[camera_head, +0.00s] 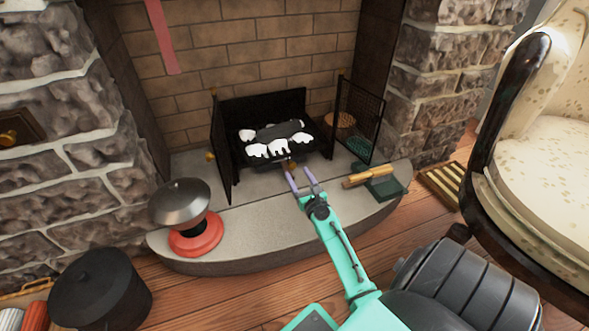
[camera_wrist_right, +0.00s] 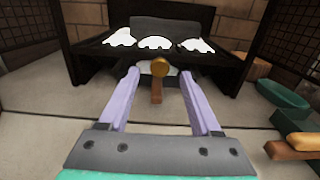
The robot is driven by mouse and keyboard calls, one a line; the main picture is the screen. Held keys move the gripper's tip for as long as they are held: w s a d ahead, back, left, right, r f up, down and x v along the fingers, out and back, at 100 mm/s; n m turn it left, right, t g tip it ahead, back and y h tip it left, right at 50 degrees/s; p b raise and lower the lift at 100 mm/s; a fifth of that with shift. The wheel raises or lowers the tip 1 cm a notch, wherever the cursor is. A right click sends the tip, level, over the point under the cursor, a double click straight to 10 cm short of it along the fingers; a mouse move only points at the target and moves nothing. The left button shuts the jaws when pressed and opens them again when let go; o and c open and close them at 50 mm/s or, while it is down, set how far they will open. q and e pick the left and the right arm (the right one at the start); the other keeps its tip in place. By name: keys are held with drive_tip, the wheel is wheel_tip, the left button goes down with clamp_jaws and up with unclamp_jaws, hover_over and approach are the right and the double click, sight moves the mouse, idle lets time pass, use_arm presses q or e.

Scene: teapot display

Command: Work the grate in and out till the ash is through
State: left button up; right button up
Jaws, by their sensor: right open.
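The black grate (camera_head: 285,158) stands in the brick fireplace with its mesh side doors swung open. White ash-like lumps (camera_head: 281,148) and dark pieces lie on it. A small round brown knob (camera_wrist_right: 160,66) sticks out at the grate's front, with a wooden piece (camera_wrist_right: 156,90) below it. My right gripper (camera_head: 301,179) has two lilac fingers and is open just in front of the grate. In the right wrist view its fingertips (camera_wrist_right: 160,76) stand on either side of the knob, apart from each other. I cannot tell whether they touch it. My left gripper is not in view.
On the curved stone hearth (camera_head: 260,232) stand a red-based object with a grey domed top (camera_head: 183,207) and a green block with wooden handles (camera_head: 378,181). The mesh door (camera_head: 359,118) flanks the right side. A black pot (camera_head: 100,288) and an armchair (camera_head: 535,165) stand nearby.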

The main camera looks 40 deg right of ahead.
sight(293, 167)
drive_tip(key=x, duration=0.3)
drive_tip(key=shift+w, duration=0.15)
clamp_jaws()
drive_tip(key=shift+f, duration=0.1)
idle(1.1)
